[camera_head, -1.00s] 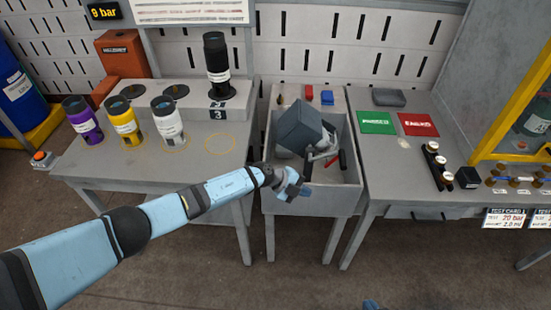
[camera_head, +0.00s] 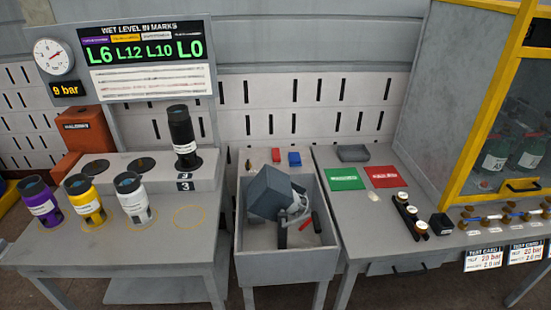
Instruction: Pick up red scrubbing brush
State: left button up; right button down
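A small red item (camera_head: 275,156) stands on the back ledge of the grey sink, beside a small blue item (camera_head: 294,159). A second red piece, long and thin (camera_head: 316,222), leans inside the sink basin (camera_head: 290,266) at its right side. It is too small to tell which red thing is the scrubbing brush. A large tilted grey block (camera_head: 271,194) fills the left of the basin, with a pale grey jointed-looking part (camera_head: 299,208) beside it, hiding some of the interior. Neither of my grippers is in view.
The left table holds purple (camera_head: 41,205), yellow (camera_head: 85,203) and white (camera_head: 132,201) cylinders; a black one (camera_head: 182,138) stands on the raised step. The right table has green (camera_head: 345,179) and red (camera_head: 385,176) cards. A yellow-framed cabinet (camera_head: 452,110) is at right.

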aim_at(277, 157)
jog(key=i+j, duration=0.25)
jog(key=i, duration=0.3)
jog(key=i+j+z, duration=0.1)
jog(key=i+j, duration=0.2)
jog(key=i, duration=0.2)
